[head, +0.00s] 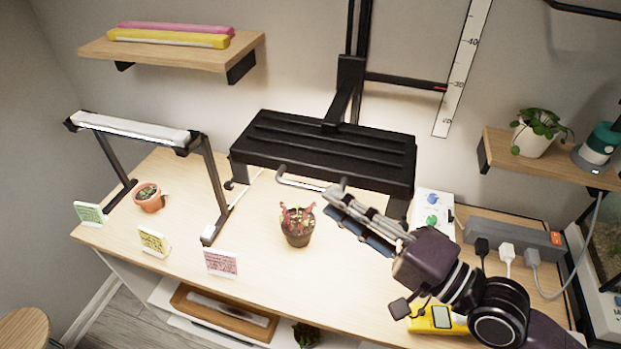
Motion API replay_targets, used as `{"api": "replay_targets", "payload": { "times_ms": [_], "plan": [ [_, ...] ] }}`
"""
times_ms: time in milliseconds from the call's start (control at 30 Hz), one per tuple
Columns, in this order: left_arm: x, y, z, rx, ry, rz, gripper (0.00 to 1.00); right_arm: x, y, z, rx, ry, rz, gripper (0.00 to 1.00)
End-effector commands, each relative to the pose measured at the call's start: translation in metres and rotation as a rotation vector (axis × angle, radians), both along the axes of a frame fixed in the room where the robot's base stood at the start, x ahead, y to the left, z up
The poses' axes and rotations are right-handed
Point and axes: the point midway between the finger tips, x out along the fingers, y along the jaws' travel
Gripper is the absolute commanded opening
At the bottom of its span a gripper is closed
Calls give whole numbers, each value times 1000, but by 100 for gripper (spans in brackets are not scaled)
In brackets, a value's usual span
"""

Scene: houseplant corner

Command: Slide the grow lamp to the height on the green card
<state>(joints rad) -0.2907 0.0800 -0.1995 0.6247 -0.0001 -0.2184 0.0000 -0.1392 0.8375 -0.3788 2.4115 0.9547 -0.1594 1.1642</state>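The grow lamp (290,138) is a wide black ribbed panel on a dark upright post (352,75) at the wall. Its side pointer (405,81) has a red tip near the 30 mark of the white height scale (463,65). A grey bar handle (297,181) hangs at the lamp's front edge. My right gripper (333,198) reaches in from the lower right, with its fingertips at this handle. I cannot tell whether the fingers are closed on it. The green card (89,213) stands at the table's left end; its writing is too small to read. My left gripper is out of view.
A potted red plant (298,226) stands below the lamp. A smaller white lamp (135,130) stands left, over a potted cactus (148,198). Yellow (153,241) and pink (221,263) cards stand along the front edge. A power strip (510,240) lies right of my gripper.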

Motion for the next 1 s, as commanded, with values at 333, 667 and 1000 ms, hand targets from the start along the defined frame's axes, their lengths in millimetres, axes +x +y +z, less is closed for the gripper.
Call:
{"api": "replay_targets", "payload": {
  "times_ms": [333,667,1000],
  "plan": [
    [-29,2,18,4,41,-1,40,31,36,7,-1,-3,-2,26],
    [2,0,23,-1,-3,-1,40,40,47,5,-5,-3,-1,26],
    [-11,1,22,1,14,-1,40,40,47,4,-5,-3,-1,5]
  ]
}}
